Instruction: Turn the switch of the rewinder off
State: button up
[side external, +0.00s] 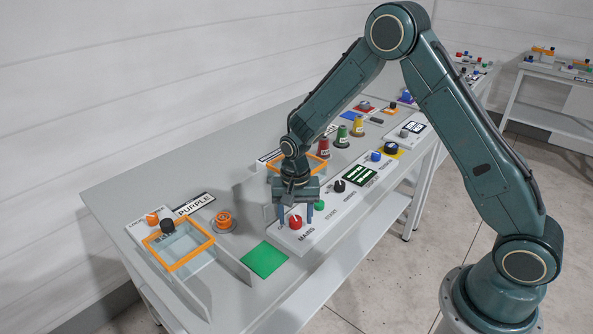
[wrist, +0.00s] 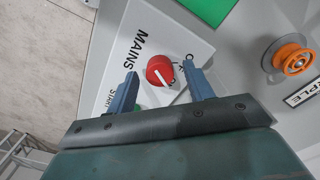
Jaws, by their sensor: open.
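A long grey control panel (side external: 283,235) on the table carries a red round knob (side external: 295,222) with a white pointer line, beside the word MAINS. In the wrist view the red knob (wrist: 159,70) lies between my fingers, and its pointer line slants toward the bottom of the picture. A partly visible label that looks like OFF (wrist: 189,62) is to the knob's right, beside a fingertip. My gripper (side external: 290,214) points down over the panel, open, with a finger on either side of the knob. In the wrist view my gripper (wrist: 160,70) shows gaps between both fingers and the knob.
A green button (side external: 319,205), a black knob (side external: 339,186) and a dark display (side external: 360,176) follow along the panel. A green square (side external: 264,259) lies left of it. An orange-rimmed clear bin (side external: 180,266) and orange spool (side external: 223,221) stand further left. Colored thread cones (side external: 342,136) stand behind.

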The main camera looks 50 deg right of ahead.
jog(key=shift+f, duration=0.45)
jog(key=c, duration=1)
jog(key=shift+n, duration=0.4)
jog(key=n, duration=1.1)
